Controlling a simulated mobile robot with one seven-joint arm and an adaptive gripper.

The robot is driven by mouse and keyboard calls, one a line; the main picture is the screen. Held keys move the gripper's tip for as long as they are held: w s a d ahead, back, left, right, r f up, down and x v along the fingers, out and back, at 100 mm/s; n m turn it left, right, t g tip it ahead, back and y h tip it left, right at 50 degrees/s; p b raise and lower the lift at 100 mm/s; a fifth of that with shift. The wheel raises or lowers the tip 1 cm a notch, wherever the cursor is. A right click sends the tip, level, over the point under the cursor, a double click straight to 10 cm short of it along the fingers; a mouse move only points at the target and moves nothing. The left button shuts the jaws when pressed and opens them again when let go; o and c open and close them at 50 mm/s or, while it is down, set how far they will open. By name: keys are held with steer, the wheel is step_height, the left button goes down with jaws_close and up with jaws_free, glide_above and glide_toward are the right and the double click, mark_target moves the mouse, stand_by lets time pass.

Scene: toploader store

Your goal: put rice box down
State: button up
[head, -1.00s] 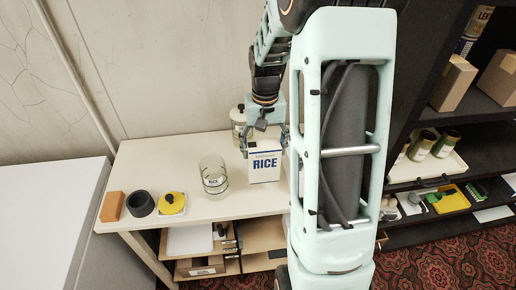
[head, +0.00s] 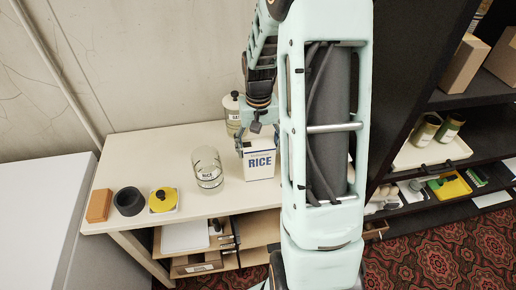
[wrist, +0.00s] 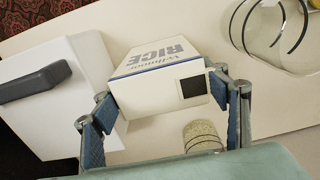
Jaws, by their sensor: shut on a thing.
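The rice box (head: 259,165) is a white carton with blue lettering, standing upright at the table's surface in the head view. In the wrist view the rice box (wrist: 160,72) sits between the two blue-padded fingers. My gripper (head: 257,146) comes down from above and is shut on its upper part; it also shows in the wrist view (wrist: 166,115). Whether the box's base touches the table (head: 225,205) cannot be told for sure. Part of the right side of the table is hidden behind my arm.
A yellow-lidded item (head: 163,200), a dark cylinder (head: 129,201) and an orange block (head: 99,205) are at the left. Dark shelves (head: 445,100) stand at right.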

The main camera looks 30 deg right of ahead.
steer(key=shift+f, duration=0.2)
steer(key=o, duration=2.1)
steer(key=shift+r, duration=0.15)
step_height(320, 180, up, 12)
steer(key=shift+r+b, duration=0.1)
steer(key=shift+b, duration=0.25)
